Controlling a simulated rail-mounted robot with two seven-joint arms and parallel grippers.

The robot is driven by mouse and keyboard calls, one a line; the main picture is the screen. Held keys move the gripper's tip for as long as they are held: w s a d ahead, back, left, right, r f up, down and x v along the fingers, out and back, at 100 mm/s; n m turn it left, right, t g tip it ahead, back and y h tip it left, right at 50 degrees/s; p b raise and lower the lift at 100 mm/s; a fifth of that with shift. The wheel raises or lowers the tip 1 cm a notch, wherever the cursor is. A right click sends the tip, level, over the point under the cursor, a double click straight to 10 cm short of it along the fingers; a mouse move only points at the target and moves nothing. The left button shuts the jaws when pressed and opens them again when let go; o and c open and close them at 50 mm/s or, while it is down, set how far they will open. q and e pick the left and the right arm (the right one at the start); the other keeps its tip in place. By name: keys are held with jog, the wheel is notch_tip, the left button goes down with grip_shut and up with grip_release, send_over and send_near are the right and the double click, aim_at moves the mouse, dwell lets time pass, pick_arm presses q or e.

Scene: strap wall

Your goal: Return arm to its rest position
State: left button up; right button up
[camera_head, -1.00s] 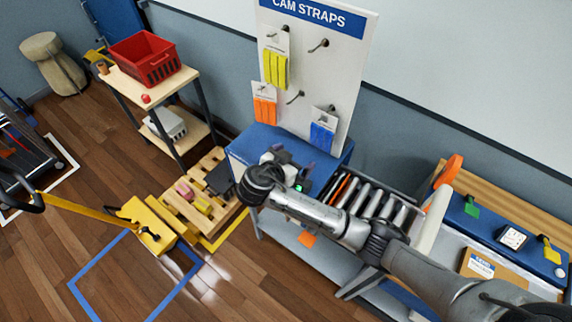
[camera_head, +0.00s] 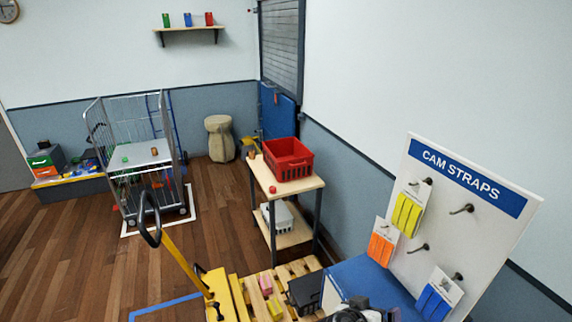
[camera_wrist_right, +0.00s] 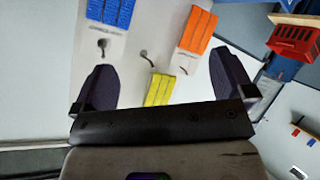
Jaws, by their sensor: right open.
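My right gripper (camera_wrist_right: 163,76) is open in the right wrist view, with its two dark fingers apart and nothing between them. It faces the white CAM STRAPS board (camera_head: 480,235), which that view shows upside down. A small part of my right arm shows at the bottom edge of the head view, by the blue table top. Yellow straps (camera_head: 406,214), orange straps (camera_head: 381,248) and blue straps (camera_head: 433,303) hang on the board's hooks. The same yellow (camera_wrist_right: 160,89), orange (camera_wrist_right: 197,30) and blue (camera_wrist_right: 110,12) straps show past the fingers. My left gripper is out of view.
A blue-topped table (camera_head: 365,280) stands below the board. A wooden cart with a red crate (camera_head: 288,160) stands left of it, near a pallet (camera_head: 292,272) and a yellow pallet jack (camera_head: 215,292). A wire cage trolley (camera_head: 140,165) stands farther back.

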jog(key=s+a+r+n+t+y+p, duration=0.25)
jog(key=s+a+r+n+y, duration=0.2)
jog(key=r+n+y, duration=0.3)
jog(key=s+d+f+g+p, duration=0.2)
jog(key=s+f, duration=0.2)
jog(key=s, duration=0.5)
jog(key=s+d+f+m+g+y+p, duration=0.1)
jog(key=s+f, duration=0.3)
jog(key=s, duration=0.6)
jog(key=s+d+f+g+y+p, duration=0.1)
jog(key=s+d+f+g+p, duration=0.1)
jog(key=s, duration=0.8)
notch_tip(320, 180, down, 3)
jog(key=shift+d+r+g+p, duration=0.1)
jog(key=shift+d+g+p, duration=0.25)
jog(key=shift+g+p, duration=0.45)
jog(key=shift+w, duration=0.1)
